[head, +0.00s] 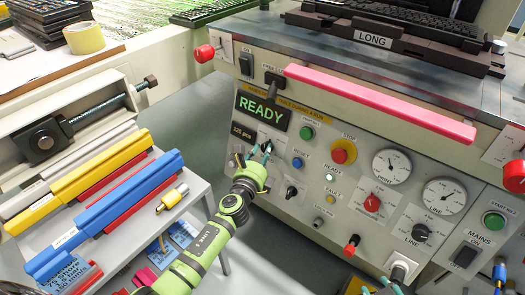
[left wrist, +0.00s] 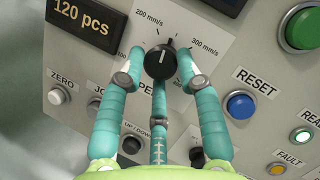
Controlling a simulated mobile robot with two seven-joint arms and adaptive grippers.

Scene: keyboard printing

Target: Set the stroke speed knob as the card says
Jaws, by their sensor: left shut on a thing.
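The stroke speed knob (left wrist: 160,62) is black and round, on a white scale plate with 200 mm/s at upper left and 300 mm/s at upper right. The plate's lower lettering is hidden behind the fingers, and I cannot read the exact pointer setting. My left gripper (head: 267,150) has its teal fingers closed around the knob; they also show in the left wrist view (left wrist: 163,72). Teal fingertips of my right gripper (head: 383,288) show only at the bottom edge of the head view. A blue card (head: 72,277) at lower left has small lettering, partly legible as "75 Shore".
The panel carries a READY display (head: 262,109), a red STOP button (head: 343,151), a blue RESET button (head: 297,162) and dials (head: 391,166). A pink bar (head: 375,102) runs above. Yellow and blue squeegees (head: 120,205) lie on the left shelf.

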